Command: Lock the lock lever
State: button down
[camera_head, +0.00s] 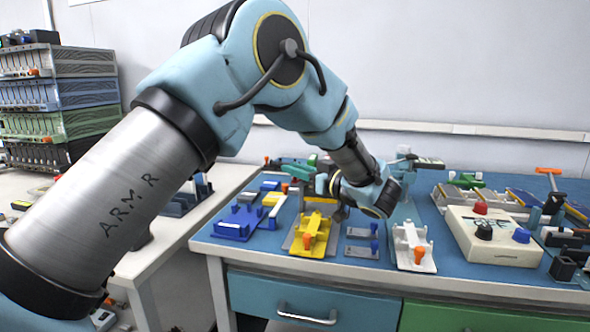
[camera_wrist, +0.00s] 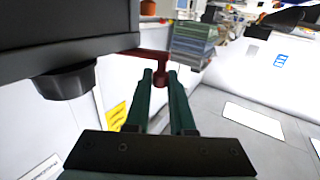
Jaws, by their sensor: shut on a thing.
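My gripper (camera_wrist: 160,84) shows in the wrist view as two dark green fingers, close together. A dark red lever (camera_wrist: 130,53) runs in from the left, and its end part sits between or just behind the fingertips. The fingers are shut on this lever end, with the exact contact partly hidden. In the head view my gripper (camera_head: 286,163) points left over the back of the blue-topped bench, beyond the yellow fixture. The lever's pivot and latch are not clear in either view.
A yellow fixture (camera_head: 328,237) with an orange handle, a blue fixture (camera_head: 237,224) and a white fixture (camera_head: 420,239) stand along the bench front. A cream button box (camera_head: 490,248) is at right. Stacked racks (camera_head: 60,92) stand at far left. A dark grey block (camera_wrist: 60,28) is close beside the fingers.

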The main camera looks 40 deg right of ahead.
jog(key=shift+r, duration=0.1)
jog(key=c, duration=0.8)
grip_release()
jog(key=shift+o, duration=0.2)
jog(key=shift+s, duration=0.1)
jog(key=s+b, duration=0.1)
jog(key=s, duration=0.9)
jog(key=shift+s, duration=0.3)
jog(key=shift+d, duration=0.1)
